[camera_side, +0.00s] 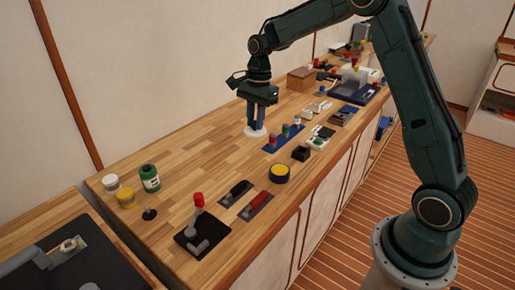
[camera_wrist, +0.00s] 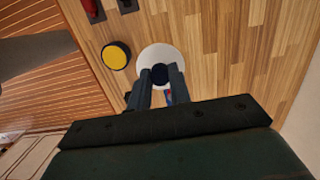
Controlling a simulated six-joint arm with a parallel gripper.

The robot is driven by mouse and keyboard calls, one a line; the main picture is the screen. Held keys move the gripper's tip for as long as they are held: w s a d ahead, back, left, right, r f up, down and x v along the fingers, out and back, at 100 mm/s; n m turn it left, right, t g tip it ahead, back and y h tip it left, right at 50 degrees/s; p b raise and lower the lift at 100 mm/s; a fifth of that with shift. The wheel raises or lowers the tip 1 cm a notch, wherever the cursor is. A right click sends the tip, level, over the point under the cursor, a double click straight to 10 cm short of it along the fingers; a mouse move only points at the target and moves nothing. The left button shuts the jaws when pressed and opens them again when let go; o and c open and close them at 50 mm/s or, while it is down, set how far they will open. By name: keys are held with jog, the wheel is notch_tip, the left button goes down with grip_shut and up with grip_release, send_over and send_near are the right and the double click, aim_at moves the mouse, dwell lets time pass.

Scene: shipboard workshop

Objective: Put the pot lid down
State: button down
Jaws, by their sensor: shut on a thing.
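My gripper (camera_side: 258,121) points straight down over the wooden counter (camera_side: 205,140). Its two fingers are shut on the dark knob of the pot lid, a round white disc (camera_side: 252,133). In the wrist view the pot lid (camera_wrist: 150,54) shows as a white circle beyond the fingertips, with the dark round knob between the fingers of my gripper (camera_wrist: 160,78). The lid is level and at or very near the counter top; I cannot tell whether it touches. No pot is clearly seen.
A blue rack (camera_side: 283,138) with several coloured pieces stands just right of the lid. A yellow-topped round thing (camera_side: 280,173) is nearer the front edge; it also shows in the wrist view (camera_wrist: 116,55). A wooden box (camera_side: 300,78) stands behind. The counter left of the lid is clear.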

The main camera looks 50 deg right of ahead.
jog(key=shift+f, duration=5.65)
jog(key=shift+f, duration=0.15)
jog(key=c, duration=1.3)
grip_release()
jog(key=r, duration=0.4)
jog(key=d+r, duration=0.1)
jog(key=r, duration=0.7)
jog(key=shift+d, duration=0.2)
jog(key=shift+r, duration=0.1)
